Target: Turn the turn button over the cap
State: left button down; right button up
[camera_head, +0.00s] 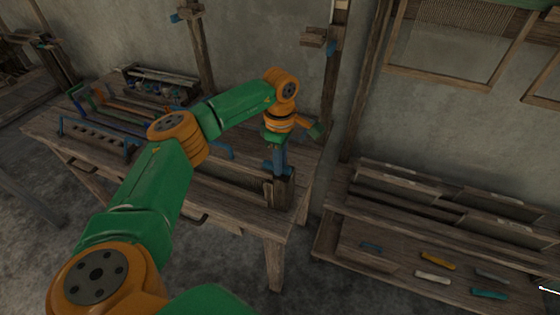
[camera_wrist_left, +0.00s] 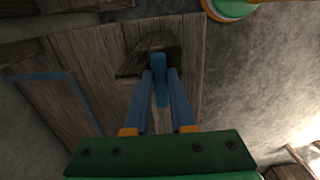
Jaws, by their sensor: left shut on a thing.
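My left gripper (camera_head: 278,165) points down at the front right corner of the wooden bench. In the left wrist view its two blue fingers (camera_wrist_left: 160,88) are shut on a small blue piece (camera_wrist_left: 158,65), which appears to be the turn button. The blue piece lies against a dark, rounded wooden part (camera_wrist_left: 152,43), which may be the cap. I cannot tell exactly how far the button overlaps it. In the head view a wooden block (camera_head: 284,193) stands just below the fingers, and the fingers hide most of the button. My right gripper is not in view.
The bench top (camera_head: 225,196) carries a blue rack (camera_head: 95,135) and long bars on the left. A lower shelf (camera_head: 390,258) on the right holds several small coloured pieces. A wooden post (camera_head: 333,90) stands behind the gripper. Bare floor shows in front of the bench.

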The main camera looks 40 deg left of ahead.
pick_arm(q)
jog(key=c, duration=0.8)
grip_release()
jog(key=shift+o, duration=0.2)
notch_tip(320, 180, up, 7)
jog(key=shift+r+b, duration=0.1)
jog(key=shift+b, duration=0.55)
